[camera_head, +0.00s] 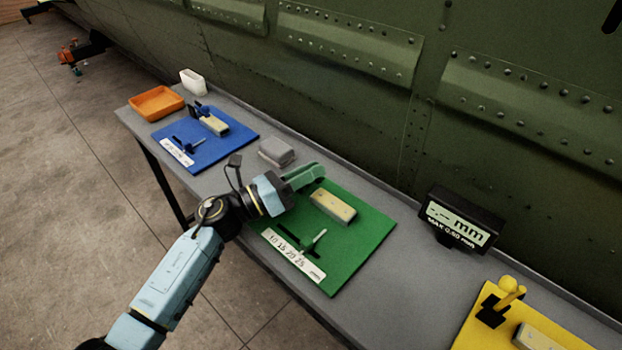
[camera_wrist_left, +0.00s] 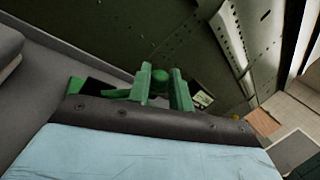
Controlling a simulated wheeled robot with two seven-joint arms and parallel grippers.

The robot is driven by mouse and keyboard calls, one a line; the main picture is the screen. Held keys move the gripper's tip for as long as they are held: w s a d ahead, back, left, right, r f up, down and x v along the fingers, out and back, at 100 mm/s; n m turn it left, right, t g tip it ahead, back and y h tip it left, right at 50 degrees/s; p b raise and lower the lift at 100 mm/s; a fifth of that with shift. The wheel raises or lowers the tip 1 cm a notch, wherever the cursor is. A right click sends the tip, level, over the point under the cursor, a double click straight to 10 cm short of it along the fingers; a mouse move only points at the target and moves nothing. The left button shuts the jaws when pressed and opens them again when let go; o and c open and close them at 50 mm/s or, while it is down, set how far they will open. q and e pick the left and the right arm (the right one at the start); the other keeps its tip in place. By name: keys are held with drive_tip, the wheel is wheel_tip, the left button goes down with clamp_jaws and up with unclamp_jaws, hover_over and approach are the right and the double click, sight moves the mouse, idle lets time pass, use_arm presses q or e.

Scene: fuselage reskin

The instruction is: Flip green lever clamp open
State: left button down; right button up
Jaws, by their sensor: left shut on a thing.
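The green lever clamp's round knob (camera_wrist_left: 160,77) shows in the left wrist view between the two green fingers of my left gripper (camera_wrist_left: 162,88). The gripper is shut on the lever there. In the head view my left gripper (camera_head: 303,177) is at the back left corner of the green board (camera_head: 345,262), and the gripper and arm mostly hide the clamp. How far the lever is tilted cannot be told. A tan block (camera_head: 333,207) lies on the green board, beside the gripper. My right gripper is not in view.
A blue board (camera_head: 222,148) with its own clamp lies further left, beside an orange tray (camera_head: 157,103). A grey block (camera_head: 276,152) sits behind my wrist. A black gauge display (camera_head: 461,218) and a yellow board (camera_head: 480,336) are right. The green riveted fuselage (camera_head: 365,110) walls off the back.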

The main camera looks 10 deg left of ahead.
use_arm(q)
drive_tip(key=shift+w+a+r+n+t, duration=0.1)
drive_tip(key=shift+a+n+t, duration=0.15)
drive_tip(key=shift+n, duration=0.25)
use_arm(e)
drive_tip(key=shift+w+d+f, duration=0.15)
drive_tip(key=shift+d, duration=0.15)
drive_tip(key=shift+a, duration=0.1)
use_arm(q)
drive_tip(key=c, duration=1.3)
unclamp_jaws()
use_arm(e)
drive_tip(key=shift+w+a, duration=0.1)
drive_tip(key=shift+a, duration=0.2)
use_arm(q)
drive_tip(key=shift+o, duration=0.2)
drive_tip(key=b+v, duration=0.1)
drive_tip(key=v, duration=1.1)
drive_tip(key=shift+s+a, duration=0.4)
drive_tip(key=shift+a, duration=0.1)
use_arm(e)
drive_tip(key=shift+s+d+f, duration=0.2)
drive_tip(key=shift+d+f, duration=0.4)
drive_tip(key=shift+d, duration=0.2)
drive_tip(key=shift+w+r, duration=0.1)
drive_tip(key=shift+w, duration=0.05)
